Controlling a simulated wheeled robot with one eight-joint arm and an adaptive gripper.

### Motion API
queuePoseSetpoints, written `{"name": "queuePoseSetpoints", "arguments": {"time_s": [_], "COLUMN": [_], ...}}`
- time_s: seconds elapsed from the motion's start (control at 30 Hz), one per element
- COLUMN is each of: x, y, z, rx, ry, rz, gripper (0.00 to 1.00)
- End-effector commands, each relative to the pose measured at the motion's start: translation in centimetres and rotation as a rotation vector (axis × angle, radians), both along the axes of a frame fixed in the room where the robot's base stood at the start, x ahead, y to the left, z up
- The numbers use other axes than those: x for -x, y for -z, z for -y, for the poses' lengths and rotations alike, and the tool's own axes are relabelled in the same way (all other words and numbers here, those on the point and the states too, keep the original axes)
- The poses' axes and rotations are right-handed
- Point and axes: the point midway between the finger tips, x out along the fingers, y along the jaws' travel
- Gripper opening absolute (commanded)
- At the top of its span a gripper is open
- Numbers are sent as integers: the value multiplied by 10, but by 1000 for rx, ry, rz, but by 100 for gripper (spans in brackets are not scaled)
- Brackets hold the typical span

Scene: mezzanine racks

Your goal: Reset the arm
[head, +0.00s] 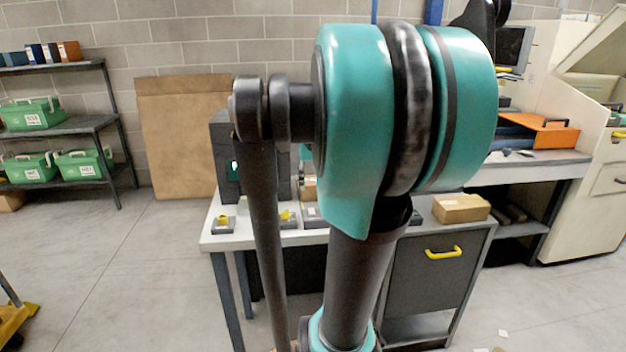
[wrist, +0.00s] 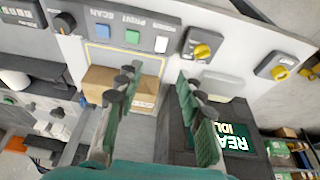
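My teal and black arm fills the middle of the head view and hides much of the workbench (head: 222,243). My gripper is not visible there. In the wrist view my gripper (wrist: 157,82) shows two ridged green fingers with dark joints. They are spread apart with a clear gap, and nothing is held between them. A cardboard box (wrist: 150,88) is partly behind the left finger.
A dark screen unit (wrist: 232,138) with white letters lies beyond the right finger. In the head view, a cardboard box (head: 461,208) sits on the bench's right part. Shelves with green cases (head: 31,115) stand at left. An orange bin (head: 556,136) is at right. The left floor is mostly clear.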

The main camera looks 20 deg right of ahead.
Motion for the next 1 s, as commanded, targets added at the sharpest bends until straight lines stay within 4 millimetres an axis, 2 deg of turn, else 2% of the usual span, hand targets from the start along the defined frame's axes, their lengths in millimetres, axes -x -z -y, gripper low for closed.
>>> {"name": "queuePoseSetpoints", "arguments": {"time_s": [0.2, 0.7, 0.77, 0.87, 1.0], "x": [4, 5, 8, 19, 54], "y": [-10, -7, 2, 32, 92], "z": [-1, -4, -10, -33, -78], "rx": [0, 0, 0, 1, 3], "ry": [0, -4, -15, -52, -128], "rz": [0, 0, 2, 6, 18], "gripper": [38, 38, 38, 38, 38]}}
